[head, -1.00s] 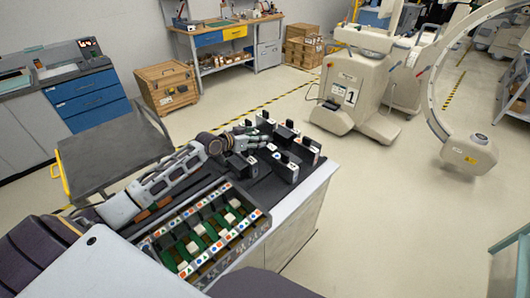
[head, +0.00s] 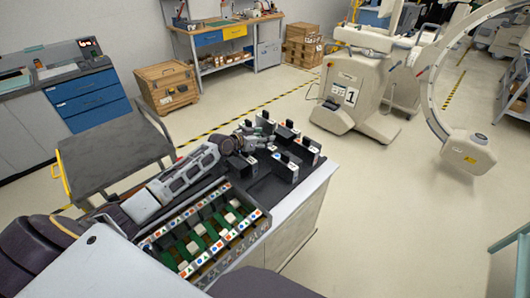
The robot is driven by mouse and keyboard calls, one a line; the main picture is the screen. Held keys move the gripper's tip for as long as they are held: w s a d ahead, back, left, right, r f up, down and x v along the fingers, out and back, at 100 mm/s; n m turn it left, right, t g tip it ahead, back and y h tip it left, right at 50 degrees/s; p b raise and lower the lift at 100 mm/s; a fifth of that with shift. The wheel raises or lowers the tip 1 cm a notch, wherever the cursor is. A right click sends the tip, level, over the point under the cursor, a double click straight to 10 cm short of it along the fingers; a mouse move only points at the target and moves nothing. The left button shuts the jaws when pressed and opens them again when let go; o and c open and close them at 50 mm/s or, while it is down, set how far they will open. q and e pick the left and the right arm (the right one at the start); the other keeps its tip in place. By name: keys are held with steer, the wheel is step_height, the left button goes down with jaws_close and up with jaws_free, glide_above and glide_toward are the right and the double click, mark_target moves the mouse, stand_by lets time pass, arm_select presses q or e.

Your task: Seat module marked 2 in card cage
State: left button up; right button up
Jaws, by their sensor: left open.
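The card cage (head: 258,226) sits on the near part of the cart, with green boards and pale blocks inside and coloured symbols along its rims. Several black modules with pale fronts stand on the dark cart top beyond it, such as one at the right (head: 309,152) and one nearer (head: 286,170). Their marks are too small to read, so I cannot tell which is module 2. My left gripper (head: 262,141) is open among the modules, over the far left of the group. Its wrist partly hides the modules behind it. My right gripper is not in view.
The cart's white right edge (head: 312,189) borders open floor. A dark flat cart (head: 115,153) with a yellow handle stands at the left. A wooden crate (head: 168,87) is behind it. A large white C-shaped machine (head: 357,95) stands at the back right.

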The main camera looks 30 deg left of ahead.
arm_select(q)
steer(key=shift+c, duration=0.3)
jaws_close()
stand_by(0.3)
